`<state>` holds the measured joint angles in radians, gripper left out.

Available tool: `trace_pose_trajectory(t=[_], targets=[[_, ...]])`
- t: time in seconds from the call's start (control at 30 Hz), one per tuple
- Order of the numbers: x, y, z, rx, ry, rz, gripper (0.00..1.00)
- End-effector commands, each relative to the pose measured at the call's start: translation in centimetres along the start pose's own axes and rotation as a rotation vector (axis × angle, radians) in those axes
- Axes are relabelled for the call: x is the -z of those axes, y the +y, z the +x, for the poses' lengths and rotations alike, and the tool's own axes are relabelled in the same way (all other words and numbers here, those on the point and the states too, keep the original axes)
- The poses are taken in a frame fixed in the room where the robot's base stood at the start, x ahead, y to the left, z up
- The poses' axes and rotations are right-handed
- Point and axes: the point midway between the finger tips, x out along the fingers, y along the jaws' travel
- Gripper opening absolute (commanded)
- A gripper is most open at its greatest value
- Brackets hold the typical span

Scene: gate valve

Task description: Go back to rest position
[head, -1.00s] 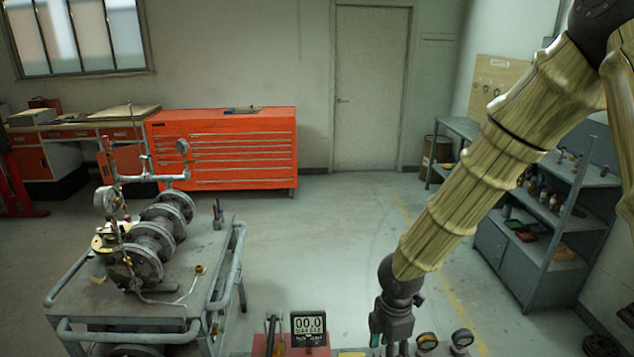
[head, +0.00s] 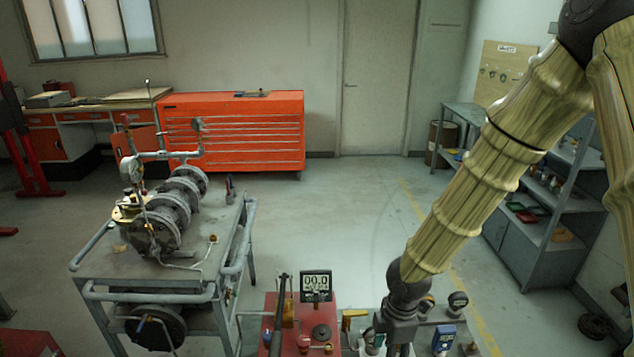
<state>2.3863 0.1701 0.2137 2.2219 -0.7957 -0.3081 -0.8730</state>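My arm comes down from the upper right, in bamboo-like casing, to a dark wrist (head: 408,298) at the bottom of the head view. My gripper's fingers are not clearly visible; they lie low, behind the wrist or below the picture edge. The wrist is over a bench area with gauges. The gate valve assembly (head: 165,215), with grey flanges and pressure gauges, stands on a grey metal cart (head: 150,268) at left, well apart from my arm.
A red unit (head: 300,325) with a 00.0 display (head: 316,286) stands left of my wrist. Dial gauges (head: 457,300) and a blue device (head: 443,340) are right of it. An orange tool cabinet (head: 235,135) and grey shelves (head: 545,235) stand farther back. The middle floor is clear.

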Motion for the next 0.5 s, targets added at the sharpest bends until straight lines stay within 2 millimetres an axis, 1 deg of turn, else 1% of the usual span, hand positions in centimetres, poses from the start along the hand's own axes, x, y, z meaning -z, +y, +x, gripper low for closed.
trace_pose_trajectory(t=[0.03, 0.17, 0.27, 0.37, 0.47, 0.5], targets=[[0.1, -0.5, 1.4, 0.008, 0.011, 0.029, 0.50], [0.4, -1.7, 3.9, 0.023, 0.043, 0.117, 0.50], [0.8, -2.8, 6.3, 0.037, 0.069, 0.198, 0.50], [1.2, -4.2, 9.3, 0.054, 0.096, 0.300, 0.50], [1.5, -6.1, 13.1, 0.076, 0.123, 0.441, 0.50], [1.7, -7.0, 14.8, 0.085, 0.133, 0.509, 0.50]])
